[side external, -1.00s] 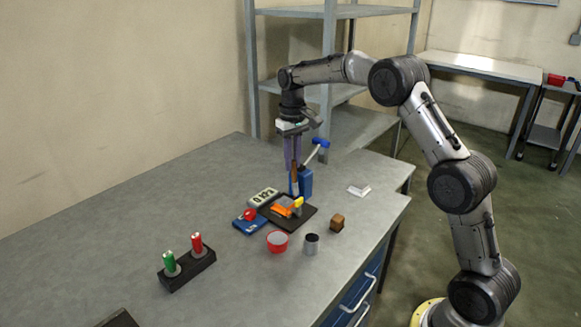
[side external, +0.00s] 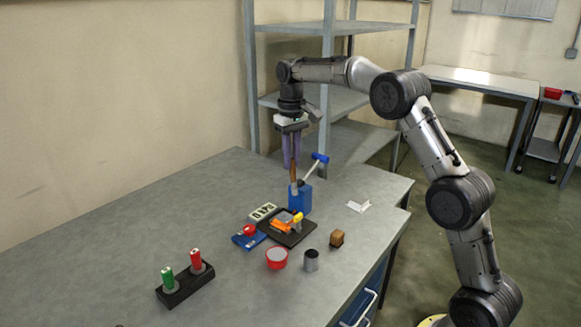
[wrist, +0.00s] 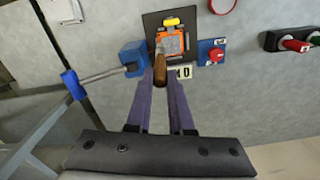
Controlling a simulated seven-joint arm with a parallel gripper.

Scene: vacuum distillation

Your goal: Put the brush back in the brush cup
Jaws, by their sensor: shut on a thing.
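My gripper (side external: 292,165) points down and is shut on the brown handle of the brush (side external: 294,174). The brush hangs roughly upright, and its handle also shows between the fingers in the wrist view (wrist: 160,68). The blue cup (side external: 299,201) stands on the bench with a blue-headed tool (side external: 314,168) leaning in it; I take it for the brush cup. In the side view the brush's lower end overlaps the cup's rim. In the wrist view the brush is to the right of the cup (wrist: 133,59), apart from it. The bristles are hard to make out.
A black tray (side external: 303,238) with an orange device lies before the cup. The bench's left side is mostly free.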

